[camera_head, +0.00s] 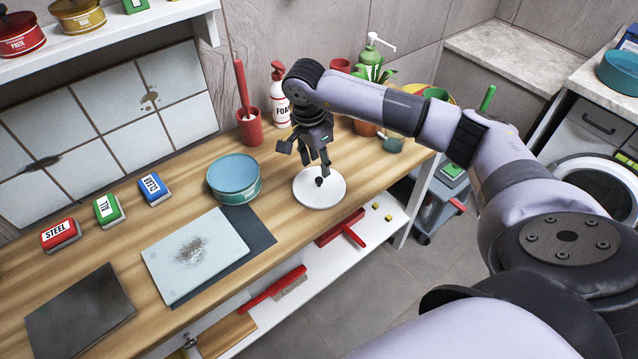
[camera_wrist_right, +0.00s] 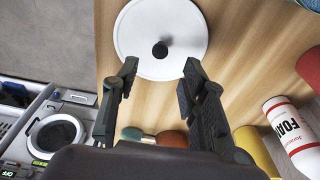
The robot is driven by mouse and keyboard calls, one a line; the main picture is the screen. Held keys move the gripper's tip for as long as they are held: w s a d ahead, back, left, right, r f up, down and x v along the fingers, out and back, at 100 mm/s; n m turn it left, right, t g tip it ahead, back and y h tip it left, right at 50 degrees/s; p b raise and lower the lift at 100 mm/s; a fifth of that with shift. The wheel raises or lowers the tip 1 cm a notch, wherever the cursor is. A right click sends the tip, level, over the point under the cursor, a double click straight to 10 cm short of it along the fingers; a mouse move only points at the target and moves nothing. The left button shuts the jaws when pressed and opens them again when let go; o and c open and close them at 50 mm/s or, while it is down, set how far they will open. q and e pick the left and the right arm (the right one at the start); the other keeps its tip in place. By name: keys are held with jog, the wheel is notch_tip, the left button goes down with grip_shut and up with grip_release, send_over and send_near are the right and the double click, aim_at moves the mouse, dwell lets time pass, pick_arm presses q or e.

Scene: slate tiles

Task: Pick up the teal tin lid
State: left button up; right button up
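The lid (camera_head: 304,188) of the teal tin (camera_head: 234,180) is a flat white disc with a small black knob, lying on the wooden worktop just right of the tin. The tin is round, with a blue-teal top and sides. My right gripper (camera_head: 316,158) hangs over the lid, fingers pointing down, close above the knob. In the right wrist view the lid (camera_wrist_right: 140,30) lies beyond the fingertips, and the right gripper (camera_wrist_right: 159,72) is open with nothing between its fingers. My left gripper is not in view.
A red holder (camera_head: 250,128) and a foam bottle (camera_head: 279,100) stand behind the lid. A pale board (camera_head: 195,252) lies on a dark sheet left of it. Red, green and blue blocks (camera_head: 108,208) stand farther left. The worktop's front edge is close to the lid.

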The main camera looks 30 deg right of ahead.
aim_at(319, 179)
jog(key=shift+f+p, duration=0.3)
jog(key=shift+f, duration=0.3)
notch_tip(319, 179, down, 4)
jog(key=shift+s+d+r+p, duration=0.1)
jog(key=shift+d+r+p, duration=0.1)
jog(key=shift+p, duration=0.4)
jog(key=shift+f, duration=0.4)
jog(key=shift+c, duration=0.2)
grip_shut()
jog(key=shift+r, duration=0.15)
